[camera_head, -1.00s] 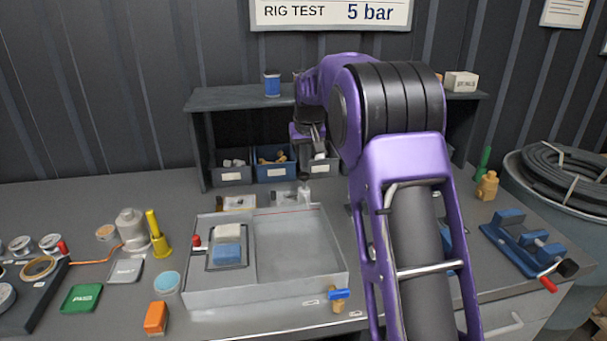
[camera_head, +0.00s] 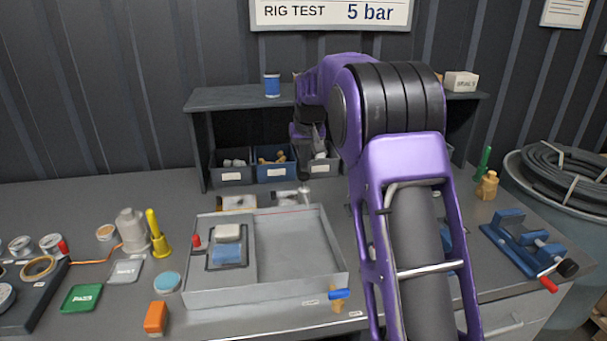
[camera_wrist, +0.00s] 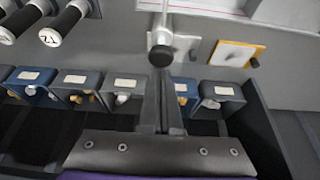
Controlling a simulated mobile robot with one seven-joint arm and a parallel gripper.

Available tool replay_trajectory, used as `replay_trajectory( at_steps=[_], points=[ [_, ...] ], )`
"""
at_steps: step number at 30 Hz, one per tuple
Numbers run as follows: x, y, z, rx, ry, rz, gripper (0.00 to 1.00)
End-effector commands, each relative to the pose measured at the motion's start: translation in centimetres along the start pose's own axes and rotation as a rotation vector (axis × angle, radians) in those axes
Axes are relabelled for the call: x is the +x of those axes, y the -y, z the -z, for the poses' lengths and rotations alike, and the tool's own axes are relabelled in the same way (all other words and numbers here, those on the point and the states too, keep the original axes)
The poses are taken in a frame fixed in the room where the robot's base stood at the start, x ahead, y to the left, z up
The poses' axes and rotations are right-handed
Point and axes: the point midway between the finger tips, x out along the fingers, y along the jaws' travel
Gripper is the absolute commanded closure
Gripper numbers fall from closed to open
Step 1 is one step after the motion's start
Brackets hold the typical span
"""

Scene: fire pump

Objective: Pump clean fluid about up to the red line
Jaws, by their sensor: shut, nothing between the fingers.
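The grey tank (camera_head: 265,297) stands on the bench, with a thin red line (camera_head: 283,211) along its back inner wall. The line also shows at the top of the wrist view (camera_wrist: 200,12). I cannot tell the fluid level. Behind the tank is a small silver pump (camera_head: 290,197) with an upright lever; its dark-ended knob (camera_wrist: 160,56) is close in front of the fingers in the wrist view. My gripper (camera_head: 317,150) is shut and empty, above and slightly behind the lever. Its fingers (camera_wrist: 166,82) appear apart from the knob, though overlap makes contact unclear.
Several parts bins (camera_head: 275,173) stand under the shelf (camera_head: 225,99), close behind my gripper. A red knob (camera_head: 196,241) is at the tank's left, and a blue-handled valve (camera_head: 340,294) at its front right. A blue vise-like fixture (camera_head: 520,240) is at the right.

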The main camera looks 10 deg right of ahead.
Motion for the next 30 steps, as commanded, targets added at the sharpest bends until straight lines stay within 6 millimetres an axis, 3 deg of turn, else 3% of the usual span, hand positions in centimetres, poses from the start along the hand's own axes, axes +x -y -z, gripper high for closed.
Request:
replay_trajectory(
  at_steps=[30],
  points=[
    [3.8, 0.0, -1.7, 0.0, 0.004, 0.0, 1.0]
  ],
)
